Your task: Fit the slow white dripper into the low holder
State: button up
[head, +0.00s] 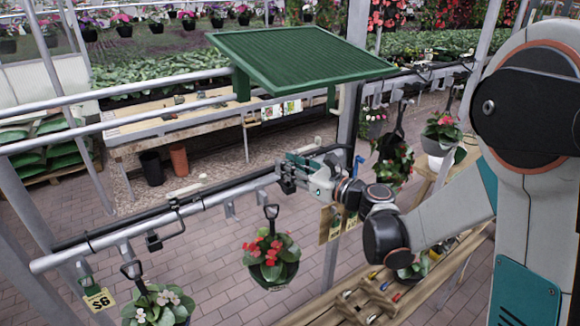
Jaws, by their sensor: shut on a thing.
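My gripper (289,180) reaches in from the right and is at the right end of the grey pipe rail (205,196). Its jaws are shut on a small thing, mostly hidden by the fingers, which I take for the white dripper. Small brackets hang under the rail, one of them (230,208) left of my gripper. I cannot tell which fitting is the low holder. A pale narrow piece (187,190) shows just above the rail, left of the gripper; what it is is unclear.
A red-flowered hanging basket (270,262) hangs below the gripper, a white-flowered one (158,306) at lower left. A green slatted panel (300,55) stands above. More baskets (395,165) hang at right. A wooden bench (330,300) with a tray is below.

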jog(key=shift+f+b, duration=1.45)
jog(key=shift+b, duration=0.1)
jog(key=o, duration=0.8)
jog(key=v, duration=1.2)
